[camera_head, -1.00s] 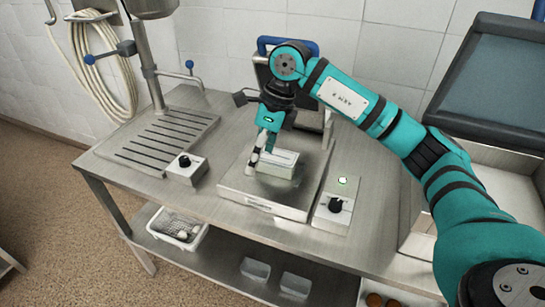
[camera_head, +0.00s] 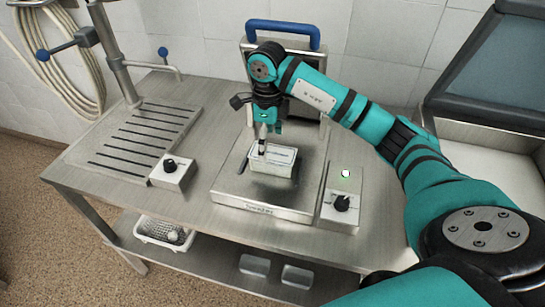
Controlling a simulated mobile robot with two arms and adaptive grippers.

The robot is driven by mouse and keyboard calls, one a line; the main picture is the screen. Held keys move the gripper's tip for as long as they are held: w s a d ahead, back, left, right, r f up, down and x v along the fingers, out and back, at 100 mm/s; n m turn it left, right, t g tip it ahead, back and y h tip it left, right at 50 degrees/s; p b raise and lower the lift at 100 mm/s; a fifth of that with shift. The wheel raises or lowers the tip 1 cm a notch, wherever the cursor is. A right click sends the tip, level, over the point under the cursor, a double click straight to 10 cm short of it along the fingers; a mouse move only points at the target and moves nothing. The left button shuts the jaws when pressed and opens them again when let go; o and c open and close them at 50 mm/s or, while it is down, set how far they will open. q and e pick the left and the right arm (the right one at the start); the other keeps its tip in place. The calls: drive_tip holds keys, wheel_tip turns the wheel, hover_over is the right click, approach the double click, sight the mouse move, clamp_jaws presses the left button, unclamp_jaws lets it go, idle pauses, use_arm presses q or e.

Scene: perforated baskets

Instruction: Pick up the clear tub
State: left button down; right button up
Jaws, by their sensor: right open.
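A small clear tub with a white top (camera_head: 281,170) stands upright on the flat steel plate of a device (camera_head: 240,186) in the middle of the table. My right gripper (camera_head: 263,143) is open and points down at the tub's left end. One finger shows just in front of that end, overlapping it in the view. The other finger is mostly hidden, so I cannot tell whether it touches the tub. My left gripper is not in view.
Control boxes with black knobs stand left (camera_head: 174,172) and right (camera_head: 341,200) of the plate. A blue-handled panel (camera_head: 284,31) is behind. A perforated white basket (camera_head: 158,232) and two small pale tubs (camera_head: 254,265) sit on the lower shelf. The slotted drainboard (camera_head: 140,143) is clear.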

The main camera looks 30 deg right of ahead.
sight(269, 152)
drive_tip(key=shift+f, duration=0.6)
drive_tip(key=shift+s+f+p, duration=0.1)
drive_tip(key=shift+f+p, duration=0.15)
drive_tip(key=shift+p, duration=0.1)
drive_tip(key=f, duration=0.1)
drive_tip(key=f+p, duration=0.1)
drive_tip(key=f, duration=0.1)
drive_tip(key=shift+w+d+f+p, duration=0.15)
drive_tip(key=shift+w+f+p, duration=0.1)
drive_tip(key=shift+f+p, duration=0.15)
drive_tip(key=shift+f, duration=0.45)
drive_tip(key=c, duration=1.5)
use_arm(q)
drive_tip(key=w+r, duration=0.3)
use_arm(e)
drive_tip(key=shift+o, duration=0.2)
drive_tip(key=shift+r, duration=0.1)
